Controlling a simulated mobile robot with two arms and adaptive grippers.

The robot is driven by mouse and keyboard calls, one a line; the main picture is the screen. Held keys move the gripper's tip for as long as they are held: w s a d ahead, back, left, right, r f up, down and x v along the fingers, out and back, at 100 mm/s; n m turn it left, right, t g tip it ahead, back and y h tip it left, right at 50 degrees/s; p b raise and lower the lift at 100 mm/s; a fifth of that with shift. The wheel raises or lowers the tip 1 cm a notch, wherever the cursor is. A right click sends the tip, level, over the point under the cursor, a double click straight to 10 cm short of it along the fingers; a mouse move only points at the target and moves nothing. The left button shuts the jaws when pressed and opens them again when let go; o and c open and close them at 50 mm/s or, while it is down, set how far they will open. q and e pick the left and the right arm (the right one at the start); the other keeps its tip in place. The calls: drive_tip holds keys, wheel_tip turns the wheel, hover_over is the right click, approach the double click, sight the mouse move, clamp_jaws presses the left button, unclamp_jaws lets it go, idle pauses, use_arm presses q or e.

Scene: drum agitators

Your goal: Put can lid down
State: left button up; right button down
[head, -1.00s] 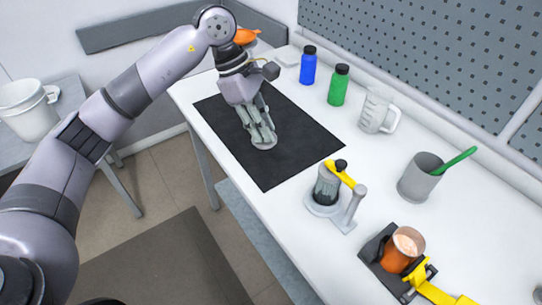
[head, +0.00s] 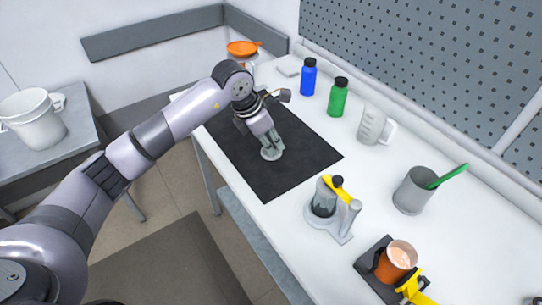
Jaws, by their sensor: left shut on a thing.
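The can lid (head: 271,154) is a small, round, greyish disc at the tips of my left gripper (head: 270,147). My left gripper points down over the black mat (head: 280,182) and is shut on the lid. The lid is at or just above the mat; I cannot tell whether it touches. An orange-brown can (head: 396,262) with an open, pale top stands in a dark holder at the lower right, with a yellow clamp beside it. My right gripper is not in view.
A grey agitator with a yellow lever (head: 325,197) stands right of the mat. Behind are a blue bottle (head: 308,77), a green bottle (head: 338,97), a clear jug (head: 372,125) and a grey cup (head: 411,190) with a green tool. The mat's front part is clear.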

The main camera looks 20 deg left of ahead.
sight(268, 154)
use_arm(q)
wheel_tip(268, 154, down, 3)
drive_tip(key=shift+f, duration=0.1)
wheel_tip(268, 154, down, 3)
drive_tip(key=shift+f+p, duration=0.2)
drive_tip(key=shift+p, duration=0.55)
drive_tip(key=shift+f, duration=0.45)
drive_tip(key=shift+f, duration=0.1)
drive_tip(key=o, duration=0.8)
